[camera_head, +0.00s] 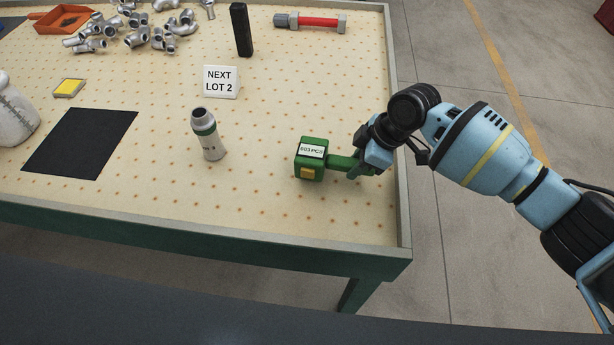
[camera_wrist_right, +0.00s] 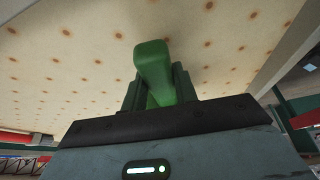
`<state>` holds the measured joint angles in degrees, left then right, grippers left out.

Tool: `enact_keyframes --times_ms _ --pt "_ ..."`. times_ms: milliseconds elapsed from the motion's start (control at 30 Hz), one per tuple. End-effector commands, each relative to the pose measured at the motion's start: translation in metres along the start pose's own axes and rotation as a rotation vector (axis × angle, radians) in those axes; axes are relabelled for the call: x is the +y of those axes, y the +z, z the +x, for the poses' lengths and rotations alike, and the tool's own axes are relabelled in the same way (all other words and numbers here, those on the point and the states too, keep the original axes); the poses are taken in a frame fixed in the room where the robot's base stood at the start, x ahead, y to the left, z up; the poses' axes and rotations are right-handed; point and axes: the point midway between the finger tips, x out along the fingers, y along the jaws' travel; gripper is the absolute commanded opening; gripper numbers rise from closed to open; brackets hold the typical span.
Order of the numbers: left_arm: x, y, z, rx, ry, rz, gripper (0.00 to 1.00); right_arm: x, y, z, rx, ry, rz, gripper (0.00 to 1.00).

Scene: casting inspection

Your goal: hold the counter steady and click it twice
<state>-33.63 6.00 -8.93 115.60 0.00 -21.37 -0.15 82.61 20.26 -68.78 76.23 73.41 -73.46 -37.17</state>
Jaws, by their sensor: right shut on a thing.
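The green counter (camera_head: 311,165) stands on the table near its right edge, with a white label that seems to read "003 PCS" and a yellow patch on its front. Its green handle (camera_head: 340,162) points right. My right gripper (camera_head: 358,164) is shut on that handle, coming from the right. My left gripper is in neither view.
A grey-white bottle with a green band (camera_head: 208,135) stands left of the counter. Behind are a "NEXT LOT 2" sign (camera_head: 221,82), a black block (camera_head: 241,30), a red clamp-like tool (camera_head: 312,22) and several metal fittings (camera_head: 137,37). A black mat (camera_head: 80,143) lies left.

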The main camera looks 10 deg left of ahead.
Motion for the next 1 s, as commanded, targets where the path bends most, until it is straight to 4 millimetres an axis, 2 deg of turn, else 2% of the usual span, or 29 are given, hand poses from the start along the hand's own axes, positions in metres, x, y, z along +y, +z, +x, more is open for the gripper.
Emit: enact_keyframes --times_ms 267,800,833,1000 --pt "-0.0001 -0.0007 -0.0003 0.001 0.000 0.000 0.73 0.0000 -0.0007 -0.0008 0.001 0.000 0.000 0.00" --pt "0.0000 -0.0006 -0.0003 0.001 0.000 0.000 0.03 0.0001 -0.0009 -0.0010 0.001 0.001 -0.001 0.00" --pt "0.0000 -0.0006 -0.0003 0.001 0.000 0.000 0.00 0.0001 -0.0009 -0.0010 0.001 0.001 -0.001 0.00" --pt "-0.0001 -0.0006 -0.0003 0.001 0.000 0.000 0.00 0.0001 -0.0009 -0.0011 0.001 0.001 -0.001 0.00"
